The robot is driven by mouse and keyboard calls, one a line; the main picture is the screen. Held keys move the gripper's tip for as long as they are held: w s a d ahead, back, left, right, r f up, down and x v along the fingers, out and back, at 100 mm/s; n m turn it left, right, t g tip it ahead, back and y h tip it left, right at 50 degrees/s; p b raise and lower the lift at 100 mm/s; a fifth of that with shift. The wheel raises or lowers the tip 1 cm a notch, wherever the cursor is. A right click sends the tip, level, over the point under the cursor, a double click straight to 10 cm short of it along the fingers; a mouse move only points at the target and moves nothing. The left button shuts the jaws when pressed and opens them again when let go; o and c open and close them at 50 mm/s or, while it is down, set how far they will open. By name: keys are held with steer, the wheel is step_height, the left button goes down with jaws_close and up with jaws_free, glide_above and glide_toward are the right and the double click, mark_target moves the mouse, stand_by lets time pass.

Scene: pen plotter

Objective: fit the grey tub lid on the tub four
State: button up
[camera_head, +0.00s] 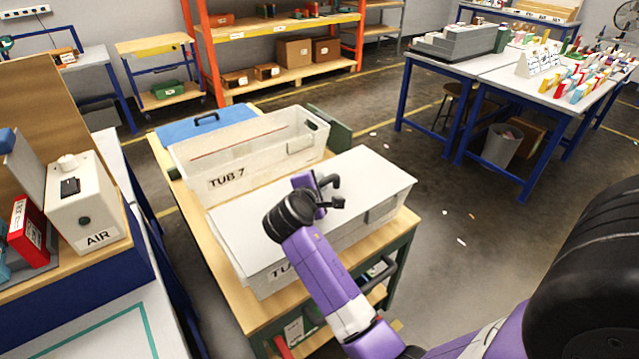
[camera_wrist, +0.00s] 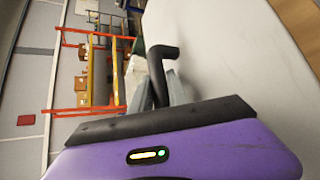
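The pale grey tub lid (camera_head: 365,170) lies over a long translucent tub (camera_head: 380,212) at the front of the wooden bench top. The tub's label shows only "TU"; my arm hides its number. I cannot tell whether the lid is fully seated. My gripper (camera_head: 325,190) is at the black handle (camera_head: 331,180) on the lid's top. In the wrist view the black handle (camera_wrist: 165,52) rises between the grey fingers (camera_wrist: 160,88), which appear closed on it. The pale lid surface (camera_wrist: 230,50) fills the right of that view.
An open tub labelled TUB 7 (camera_head: 228,182) stands just behind. A blue lid with a black handle (camera_head: 205,124) lies behind that. A white AIR unit (camera_head: 92,205) stands on the left bench. Open floor (camera_head: 480,240) lies to the right.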

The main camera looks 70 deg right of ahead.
steer(key=o, duration=0.5)
steer(key=shift+b+v, duration=0.45)
steer(key=shift+v, duration=3.45)
